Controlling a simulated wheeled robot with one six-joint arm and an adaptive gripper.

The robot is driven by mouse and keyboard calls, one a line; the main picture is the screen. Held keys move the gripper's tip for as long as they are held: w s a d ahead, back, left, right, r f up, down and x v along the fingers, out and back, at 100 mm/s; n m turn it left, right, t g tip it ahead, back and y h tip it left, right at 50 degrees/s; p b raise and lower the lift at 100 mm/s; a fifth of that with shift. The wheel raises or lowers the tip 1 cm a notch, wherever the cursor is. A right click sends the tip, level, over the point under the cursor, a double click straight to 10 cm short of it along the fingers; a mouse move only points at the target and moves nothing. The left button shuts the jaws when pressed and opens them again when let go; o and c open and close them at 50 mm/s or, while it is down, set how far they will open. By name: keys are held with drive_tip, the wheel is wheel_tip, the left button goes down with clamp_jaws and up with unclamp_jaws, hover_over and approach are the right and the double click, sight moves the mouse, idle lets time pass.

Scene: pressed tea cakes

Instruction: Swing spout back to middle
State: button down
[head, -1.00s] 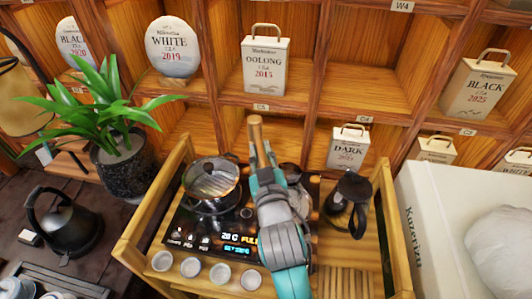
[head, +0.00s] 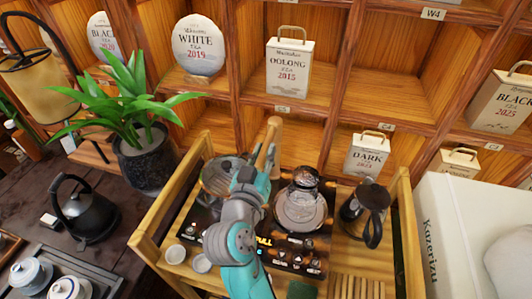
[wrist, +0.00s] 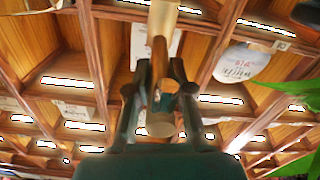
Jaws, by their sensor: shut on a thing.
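The spout shows as a tan wooden-looking rod (head: 271,134) standing up between the lidded pot (head: 215,177) and the glass kettle (head: 301,200) on the tea stove. It leans a little to the right at its top. My gripper (head: 264,163) is shut on the rod, and the arm hides its lower part and foot. In the wrist view my gripper (wrist: 160,85) has a finger on each side of the rod (wrist: 159,55). The pot is partly hidden behind my gripper and arm. The stove's lit panel (head: 290,257) is partly covered by my arm.
A black-lidded press pot (head: 367,209) stands right of the kettle. Small cups (head: 176,254) sit at the tray's front left. A potted plant (head: 146,150) and black kettle (head: 86,211) stand left. Tea-tin shelves rise behind; a white box (head: 470,220) is at right.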

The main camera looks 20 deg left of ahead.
idle(0.3)
drive_tip(key=c, duration=1)
unclamp_jaws()
drive_tip(key=shift+c, duration=0.2)
drive_tip(key=s, duration=1.2)
drive_tip(key=shift+d, duration=0.2)
drive_tip(key=shift+f, duration=0.1)
